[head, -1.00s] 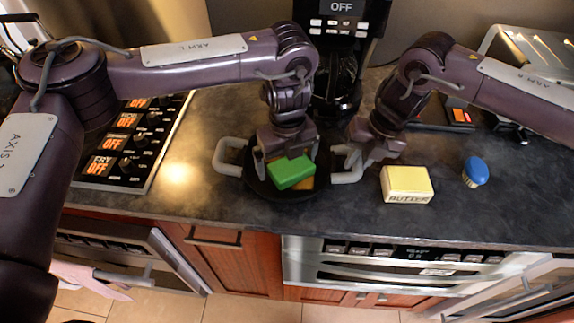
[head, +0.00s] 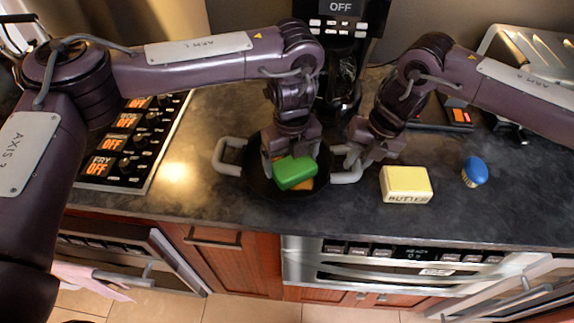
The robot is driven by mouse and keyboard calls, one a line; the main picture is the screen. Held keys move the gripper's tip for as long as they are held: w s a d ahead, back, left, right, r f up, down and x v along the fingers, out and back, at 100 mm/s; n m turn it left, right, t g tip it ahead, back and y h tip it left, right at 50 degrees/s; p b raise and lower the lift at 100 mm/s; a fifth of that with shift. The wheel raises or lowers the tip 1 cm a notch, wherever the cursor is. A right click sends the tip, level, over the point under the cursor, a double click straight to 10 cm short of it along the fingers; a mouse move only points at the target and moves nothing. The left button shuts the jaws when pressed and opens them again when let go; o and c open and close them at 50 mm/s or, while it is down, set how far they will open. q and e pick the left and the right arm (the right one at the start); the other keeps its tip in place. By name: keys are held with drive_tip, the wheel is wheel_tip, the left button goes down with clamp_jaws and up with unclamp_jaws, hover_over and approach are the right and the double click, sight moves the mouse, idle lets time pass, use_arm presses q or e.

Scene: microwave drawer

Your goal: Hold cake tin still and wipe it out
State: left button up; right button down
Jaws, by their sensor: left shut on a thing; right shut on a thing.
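The cake tin (head: 262,187) is a dark round pan with light grey loop handles on its left and right sides, standing on the dark counter. My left gripper (head: 292,163) is shut on a green sponge (head: 295,173) inside the tin. An orange-yellow patch shows beside and under the sponge; I cannot tell what it is. My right gripper (head: 358,162) is shut on the tin's right handle (head: 346,178). The sponge and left gripper hide part of the tin's inside.
A butter block (head: 406,184) and a blue-topped item (head: 475,171) lie to the right. A black coffee maker (head: 342,75) stands behind. A stove control panel (head: 130,140) is at left. The counter front edge is close below the tin.

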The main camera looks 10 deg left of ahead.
use_arm(q)
drive_tip(key=shift+d+r, duration=0.1)
drive_tip(key=shift+d, duration=0.8)
drive_tip(key=shift+a+f, duration=0.2)
drive_tip(key=shift+a, duration=1.05)
drive_tip(key=shift+r, duration=0.35)
drive_tip(key=shift+w+a, duration=0.3)
drive_tip(key=shift+w, duration=0.4)
drive_tip(key=shift+w+a, duration=0.3)
drive_tip(key=shift+w, duration=0.4)
drive_tip(key=shift+w+a, duration=0.3)
drive_tip(key=shift+w, duration=0.4)
drive_tip(key=shift+a, duration=0.1)
